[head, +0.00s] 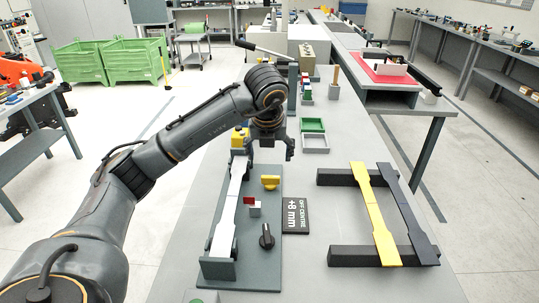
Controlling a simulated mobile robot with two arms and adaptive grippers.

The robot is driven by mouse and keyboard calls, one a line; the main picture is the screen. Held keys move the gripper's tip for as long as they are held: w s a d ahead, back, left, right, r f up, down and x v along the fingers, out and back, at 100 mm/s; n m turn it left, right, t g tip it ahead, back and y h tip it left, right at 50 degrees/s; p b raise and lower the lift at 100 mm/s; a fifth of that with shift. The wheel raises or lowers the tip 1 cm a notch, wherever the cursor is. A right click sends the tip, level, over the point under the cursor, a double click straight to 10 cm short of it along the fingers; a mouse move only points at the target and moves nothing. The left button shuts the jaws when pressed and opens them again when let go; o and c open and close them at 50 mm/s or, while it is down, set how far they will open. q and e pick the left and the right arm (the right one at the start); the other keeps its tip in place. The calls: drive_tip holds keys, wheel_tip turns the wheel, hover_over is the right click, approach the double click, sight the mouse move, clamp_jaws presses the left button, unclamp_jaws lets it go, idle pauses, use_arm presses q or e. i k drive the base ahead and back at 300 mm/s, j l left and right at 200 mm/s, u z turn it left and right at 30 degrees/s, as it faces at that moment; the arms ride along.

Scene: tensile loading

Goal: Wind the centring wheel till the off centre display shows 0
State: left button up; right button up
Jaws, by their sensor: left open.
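The off centre display (296,215) is a dark plate on the bench reading "OFF CENTRE +8 mm". To its left is a grey-green fixture (262,272) holding a long white specimen (230,205). On the fixture are a black knob (266,237) and a yellow knob (270,182); I cannot tell for sure which is the centring wheel. My left gripper (270,152) is open and empty, pointing down over the fixture's far end, beyond the yellow knob and apart from both knobs. It hides part of that far end. My right gripper is not in view.
A yellow specimen (376,215) and a dark one (408,215) lie across two black supports (368,256) at the right. A small red piece (249,200) stands by the white specimen. Green (312,125) and grey (315,143) trays lie beyond.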

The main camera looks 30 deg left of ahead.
sight(267, 241)
drive_tip(key=k, duration=2)
